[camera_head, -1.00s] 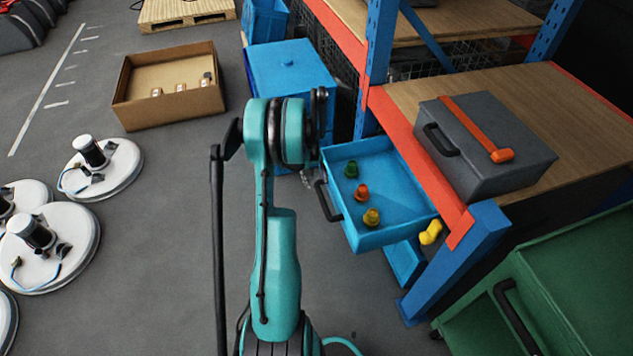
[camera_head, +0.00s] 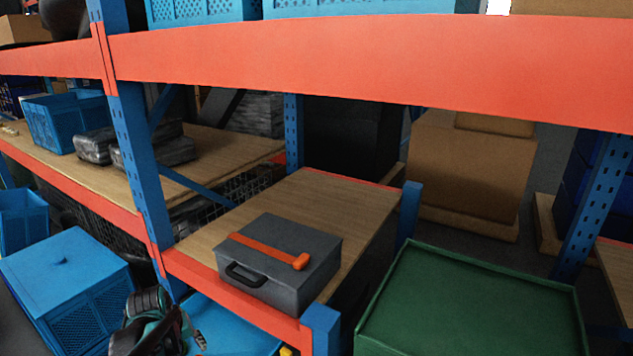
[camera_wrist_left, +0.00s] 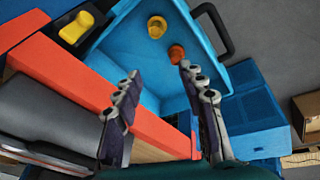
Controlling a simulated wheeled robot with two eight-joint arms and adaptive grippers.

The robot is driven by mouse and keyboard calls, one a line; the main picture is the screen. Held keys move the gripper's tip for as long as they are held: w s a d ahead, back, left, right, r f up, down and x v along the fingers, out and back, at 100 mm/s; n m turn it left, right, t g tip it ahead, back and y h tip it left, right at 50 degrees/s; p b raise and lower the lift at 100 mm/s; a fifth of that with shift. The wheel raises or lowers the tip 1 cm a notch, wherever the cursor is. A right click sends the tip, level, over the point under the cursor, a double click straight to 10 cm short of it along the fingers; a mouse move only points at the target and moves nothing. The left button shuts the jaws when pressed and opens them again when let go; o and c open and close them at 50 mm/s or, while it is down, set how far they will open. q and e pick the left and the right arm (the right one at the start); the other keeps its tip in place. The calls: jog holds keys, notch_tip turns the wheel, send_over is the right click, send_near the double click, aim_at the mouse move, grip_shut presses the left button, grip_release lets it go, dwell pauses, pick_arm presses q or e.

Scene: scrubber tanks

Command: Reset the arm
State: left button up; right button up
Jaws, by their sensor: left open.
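My left gripper (camera_wrist_left: 160,70) is open in the left wrist view, with nothing visible between its jointed dark fingers. It hangs over the near part of an open blue bin (camera_wrist_left: 118,40) with a black handle. Another yellow piece (camera_wrist_left: 76,27) lies outside the bin. In the head view, part of my teal and black arm (camera_head: 150,325) shows at the bottom left, beside the blue bin (camera_head: 235,325). My right gripper is not in view.
A grey toolbox (camera_head: 283,272) with an orange bar sits on a wooden shelf behind an orange beam (camera_head: 235,300). A blue lidded crate (camera_head: 65,260) stands left. A green cart (camera_head: 470,300) is at right, and a cardboard box (camera_head: 470,170) stands behind.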

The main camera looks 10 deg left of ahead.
pick_arm(q)
jog(key=s+d+r+m+t, duration=0.1)
jog(key=s+d+r+m, duration=0.1)
jog(key=s+d, duration=0.2)
jog(key=s+d+r+m+t, duration=0.1)
jog(key=s+d+r+m, duration=0.1)
jog(key=d, duration=0.8)
jog(key=s+d+r+m+t, duration=0.1)
jog(key=s+d+r+m, duration=0.1)
jog(key=s+d+m, duration=0.2)
jog(key=s+d, duration=0.2)
jog(key=d, duration=0.1)
jog(key=shift+d+t, duration=0.35)
jog(key=shift+t, duration=0.05)
